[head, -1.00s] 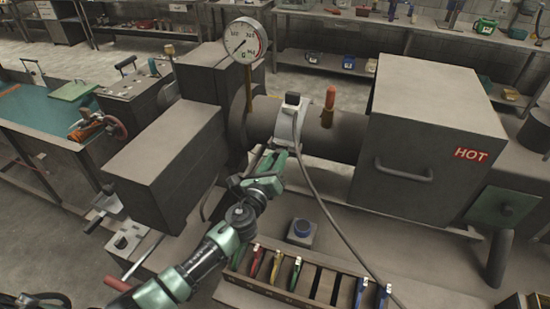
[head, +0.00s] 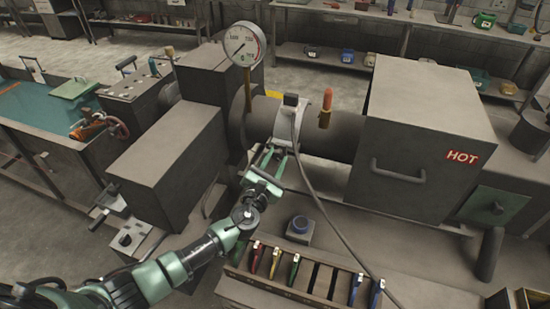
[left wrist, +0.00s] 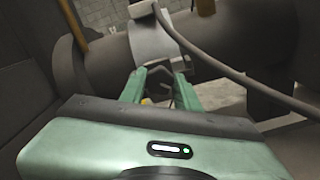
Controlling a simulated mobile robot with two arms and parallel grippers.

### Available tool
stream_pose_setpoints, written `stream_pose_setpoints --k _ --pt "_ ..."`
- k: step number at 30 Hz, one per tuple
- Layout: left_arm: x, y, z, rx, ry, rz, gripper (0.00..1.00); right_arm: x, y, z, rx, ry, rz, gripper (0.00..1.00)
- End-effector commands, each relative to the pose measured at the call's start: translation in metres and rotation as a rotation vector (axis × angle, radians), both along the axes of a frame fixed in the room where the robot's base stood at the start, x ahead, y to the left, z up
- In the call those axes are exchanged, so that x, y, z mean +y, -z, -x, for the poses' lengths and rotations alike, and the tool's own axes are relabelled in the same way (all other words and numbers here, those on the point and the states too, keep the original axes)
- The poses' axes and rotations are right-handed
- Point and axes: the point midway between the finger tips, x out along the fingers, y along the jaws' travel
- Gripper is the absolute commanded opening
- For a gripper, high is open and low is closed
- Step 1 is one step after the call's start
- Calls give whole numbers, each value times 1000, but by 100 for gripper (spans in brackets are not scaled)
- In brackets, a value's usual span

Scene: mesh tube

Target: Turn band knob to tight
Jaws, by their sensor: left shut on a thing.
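The pale band (head: 285,122) wraps the dark tube (head: 335,138), with a dark block and a cable on top. It also shows in the left wrist view (left wrist: 151,40). My left gripper (head: 272,154) is at the band's front lower side. In the left wrist view its two green fingers (left wrist: 165,76) reach to the band's lower end, shut on a small part there. I take this part to be the band knob; the fingers mostly hide it, and its setting cannot be read. My right gripper is not in view.
A grey box marked HOT (head: 425,140) stands right of the tube. A gauge (head: 244,44) and a red-tipped post (head: 326,107) rise by the tube. The cable (head: 318,195) hangs right of my gripper.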

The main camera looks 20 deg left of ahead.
Motion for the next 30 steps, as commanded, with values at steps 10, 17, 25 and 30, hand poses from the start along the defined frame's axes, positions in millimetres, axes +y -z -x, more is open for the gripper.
stream_pose_setpoints --k 10,17,25,30 --pt "0 0 -1 -13 -2 -331 0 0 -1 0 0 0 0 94" --pt "0 0 -1 -20 -3 -549 0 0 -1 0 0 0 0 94" --pt "0 1 -1 -28 -4 -804 0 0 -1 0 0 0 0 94" --pt "0 1 -1 -34 -4 -967 0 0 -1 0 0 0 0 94"
